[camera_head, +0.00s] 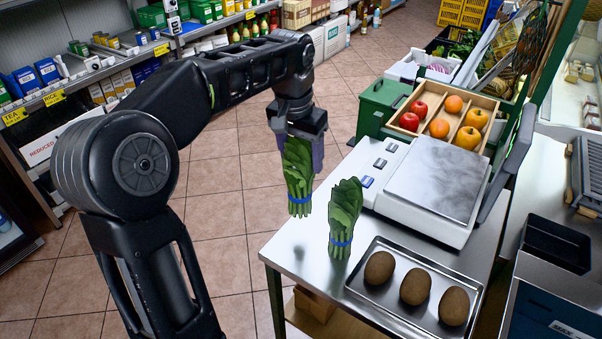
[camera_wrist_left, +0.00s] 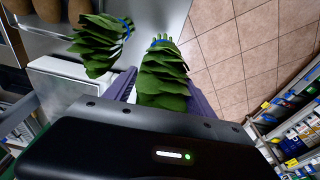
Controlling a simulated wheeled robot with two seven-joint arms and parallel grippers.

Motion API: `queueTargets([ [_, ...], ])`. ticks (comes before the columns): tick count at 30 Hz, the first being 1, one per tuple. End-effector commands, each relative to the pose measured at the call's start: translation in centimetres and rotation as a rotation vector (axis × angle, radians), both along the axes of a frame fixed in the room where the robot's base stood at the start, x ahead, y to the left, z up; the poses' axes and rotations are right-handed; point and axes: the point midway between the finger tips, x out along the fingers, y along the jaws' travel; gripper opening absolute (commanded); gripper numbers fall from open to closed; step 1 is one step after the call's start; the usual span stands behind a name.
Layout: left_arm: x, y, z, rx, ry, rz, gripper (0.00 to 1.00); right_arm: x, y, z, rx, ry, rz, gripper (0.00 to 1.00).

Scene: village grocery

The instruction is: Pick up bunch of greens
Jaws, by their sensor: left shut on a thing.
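A bunch of greens (camera_head: 298,178) with a blue band hangs upright from my left gripper (camera_head: 307,150). The gripper is shut on its leafy top. In the head view this bunch shows against the floor, left of the table's edge. In the left wrist view the held bunch (camera_wrist_left: 163,80) lies between the purple fingers (camera_wrist_left: 160,95). A second bunch of greens (camera_head: 345,215), also with a blue band, stands upright on the metal table (camera_head: 300,248), apart from the held one. It also shows in the left wrist view (camera_wrist_left: 97,50). My right gripper is in neither view.
A metal tray (camera_head: 360,284) with three brown kiwi-like items stands right of the standing greens. A scale (camera_head: 436,180) sits behind them. A wooden crate (camera_head: 473,98) of apples and oranges is farther back. Open tiled floor lies left of the table.

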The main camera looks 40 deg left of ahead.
Motion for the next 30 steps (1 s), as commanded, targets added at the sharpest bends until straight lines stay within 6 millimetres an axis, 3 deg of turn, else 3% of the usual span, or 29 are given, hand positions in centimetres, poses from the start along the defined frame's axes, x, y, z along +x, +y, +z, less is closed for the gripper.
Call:
queueTargets([
  [3,0.1,0.0,1.7,0.0,-0.004,0.0,0.0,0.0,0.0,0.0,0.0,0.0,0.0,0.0],
  [7,0.0,0.0,2.3,0.0,-0.001,0.0,0.0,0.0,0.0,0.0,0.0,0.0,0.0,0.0],
  [30,0.0,0.0,2.3,0.001,-0.001,0.0,0.0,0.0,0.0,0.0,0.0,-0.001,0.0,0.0],
])
